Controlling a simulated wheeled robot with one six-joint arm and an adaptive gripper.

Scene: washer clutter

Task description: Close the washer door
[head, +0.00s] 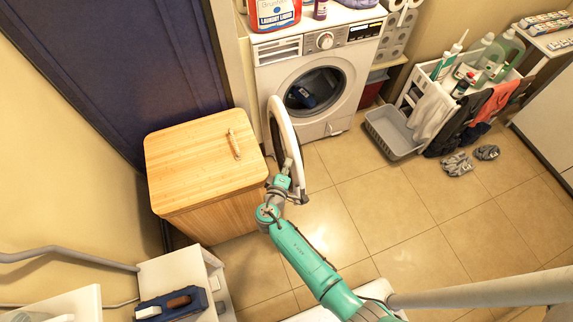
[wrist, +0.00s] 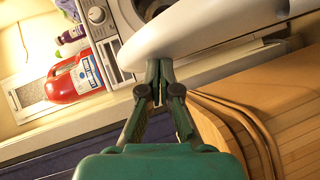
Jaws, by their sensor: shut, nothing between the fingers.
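The white washer (head: 311,84) stands against the back wall, and its drum opening (head: 315,91) is uncovered with a dark blue item inside. Its round door (head: 284,140) is swung wide open to the left, standing out from the front and seen nearly edge-on. My gripper (head: 292,166) is at the door's near side. In the wrist view my gripper (wrist: 159,67) is shut and empty, with its fingertips at the lower edge of the white door (wrist: 205,30). They look to be touching the door or very close to it; the exact contact is hidden.
A wooden hamper (head: 195,155) stands just left of the door, close to my gripper. A red detergent bottle (head: 275,12) stands on the washer. A grey basket (head: 391,133) and a white cart (head: 425,100) are to the right.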

